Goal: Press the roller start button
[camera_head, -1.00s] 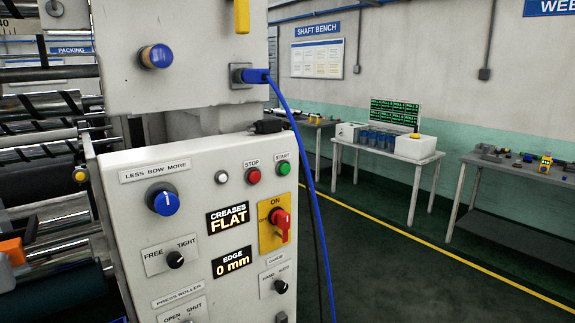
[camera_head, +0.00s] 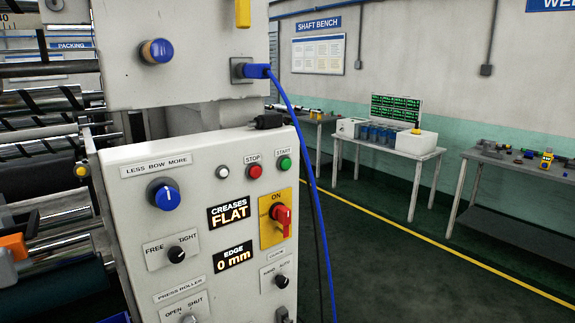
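The control panel (camera_head: 135,215) stands at the left centre of the head view, its face towards me. The green button (camera_head: 285,163) under the label START is at its upper right. The red button (camera_head: 255,171) under the label STOP is just left of it, and a white lamp or button (camera_head: 222,172) is further left. The display reads CREASES FLAT and another reads EDGE 0 mm. Neither of my grippers shows in this view. Nothing covers the green button.
A red switch (camera_head: 281,218) on a yellow plate and a blue knob (camera_head: 163,195) sit on the panel. A blue cable (camera_head: 309,180) hangs close by the panel's right edge. Film rollers are at the left. Green floor is clear at the right, before two tables.

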